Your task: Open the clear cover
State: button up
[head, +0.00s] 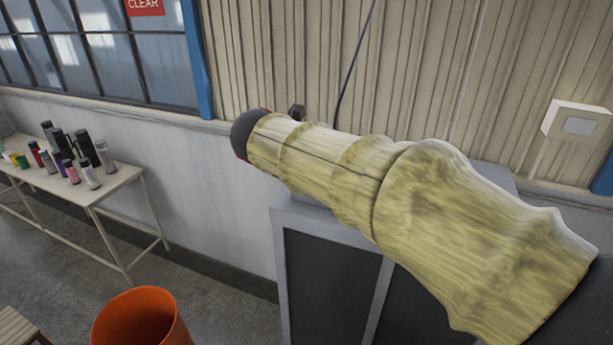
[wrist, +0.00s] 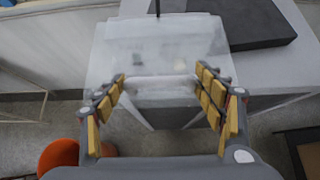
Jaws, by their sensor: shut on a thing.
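The clear cover (wrist: 190,38) shows in the wrist view as a see-through, whitish sheet over the top of a pale grey cabinet, with blurred dark marks behind it. A pale bar (wrist: 160,90) runs along its near edge. My gripper (wrist: 160,80) has a yellow-padded finger at each end of this bar and is shut on the cover there. I cannot tell how far the cover is tilted. In the head view, my sleeved arm hides the cover and nearly all of the gripper.
The grey cabinet (head: 300,214) has dark front panels and stands against the wall. A flat dark slab (wrist: 228,22) lies beside the cover. An orange bin (head: 140,318) stands on the floor at front left. A table (head: 115,187) with several bottles is at left. A white wall box (head: 578,122) hangs at right.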

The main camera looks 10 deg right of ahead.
jog(key=shift+w+d+r+g+y, duration=0.25)
jog(key=shift+w+r+g+y, duration=0.05)
jog(key=shift+r+g, duration=0.15)
dwell(0.3)
jog(key=o, duration=1.2)
jog(key=shift+o, duration=0.8)
jog(key=shift+w+d, duration=0.15)
jog(key=shift+w, duration=0.05)
jog(key=v, duration=1.2)
